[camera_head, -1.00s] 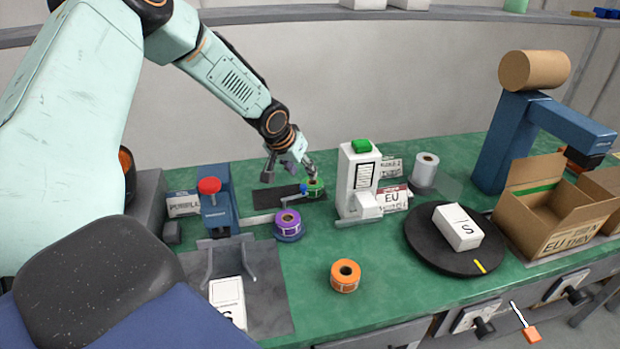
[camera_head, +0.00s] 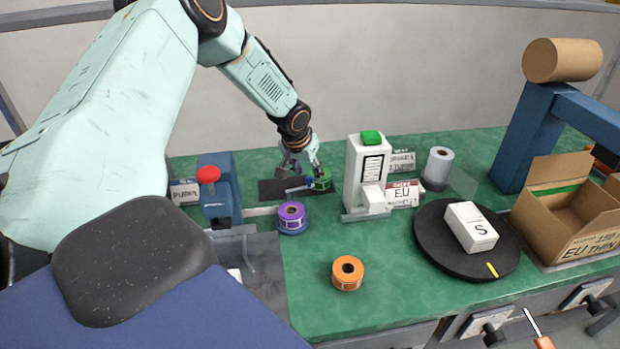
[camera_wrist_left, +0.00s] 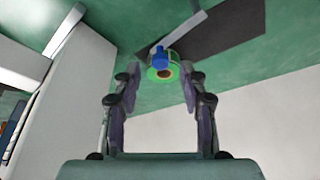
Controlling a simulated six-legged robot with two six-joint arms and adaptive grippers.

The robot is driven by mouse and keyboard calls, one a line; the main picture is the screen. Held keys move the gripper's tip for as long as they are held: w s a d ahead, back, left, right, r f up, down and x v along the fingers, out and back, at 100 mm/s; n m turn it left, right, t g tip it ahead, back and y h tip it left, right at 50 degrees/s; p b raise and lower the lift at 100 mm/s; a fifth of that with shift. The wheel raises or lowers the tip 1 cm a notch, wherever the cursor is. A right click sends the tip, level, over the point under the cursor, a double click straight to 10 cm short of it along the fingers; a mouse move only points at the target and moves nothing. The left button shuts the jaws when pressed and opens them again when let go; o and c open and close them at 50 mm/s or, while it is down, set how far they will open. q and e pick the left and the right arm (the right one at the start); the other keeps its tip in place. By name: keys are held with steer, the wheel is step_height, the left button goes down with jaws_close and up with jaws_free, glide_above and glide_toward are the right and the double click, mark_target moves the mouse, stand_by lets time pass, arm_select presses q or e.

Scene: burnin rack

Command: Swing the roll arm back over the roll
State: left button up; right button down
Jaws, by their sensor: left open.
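A green roll (camera_head: 321,180) stands at the back of the green table, by a dark plate. The roll arm (camera_head: 296,189) is a thin grey bar with a blue knob, left of the green roll in the head view. In the left wrist view the roll arm (camera_wrist_left: 184,29) runs down to its blue knob, which overlaps the edge of the green roll (camera_wrist_left: 161,72). My left gripper (camera_head: 304,168) is open, just above and behind the roll. In the left wrist view its fingers (camera_wrist_left: 160,85) are spread to either side, with the knob and roll beyond them. Contact cannot be told.
A white printer-like unit (camera_head: 366,165) stands close to the right of the green roll. A purple roll (camera_head: 291,213) is in front, and a blue press (camera_head: 218,190) to the left. An orange roll (camera_head: 347,272) and a black turntable (camera_head: 432,247) are farther forward.

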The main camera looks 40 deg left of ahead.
arm_select(q)
steer(key=shift+w+a+f, duration=0.1)
steer(key=shift+a+f, duration=0.05)
steer(key=shift+f, duration=0.45)
steer(key=shift+f+b, duration=0.1)
steer(key=shift+b, duration=0.3)
steer(key=shift+d, duration=0.2)
steer(key=shift+w+a+f, duration=0.1)
steer(key=shift+w+f, duration=0.2)
steer(key=shift+s+a, duration=0.1)
steer(key=shift+s, duration=0.05)
steer(key=c, duration=0.3)
steer(key=shift+s+r, duration=0.2)
steer(key=shift+r, duration=0.1)
steer(key=c, duration=0.3)
steer(key=shift+w+f, duration=0.1)
jaws_close()
